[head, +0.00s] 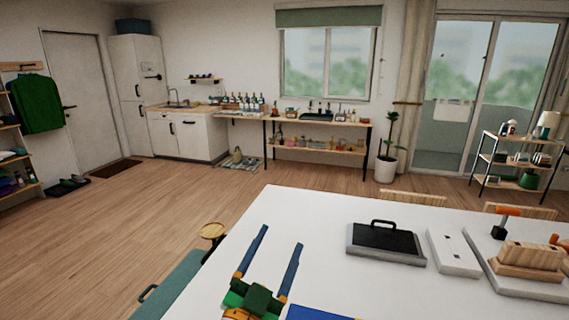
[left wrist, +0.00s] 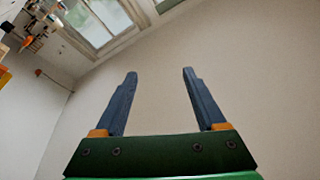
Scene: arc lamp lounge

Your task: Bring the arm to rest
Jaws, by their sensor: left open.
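My left gripper (head: 282,246) is at the lower middle of the head view, in front of or above the white table (head: 320,215) near its left edge. Its two blue fingers are spread apart with nothing between them. In the left wrist view the same gripper (left wrist: 160,78) shows open and empty, with a wall, a window and part of the room beyond it. My right gripper is not in either view.
On the table are a black and grey case (head: 385,245), a white box (head: 453,252), a tray (head: 525,285) with wooden blocks (head: 530,256), and a blue item (head: 322,313) at the front edge. A round stool (head: 213,231) and teal bench (head: 172,290) stand left of it.

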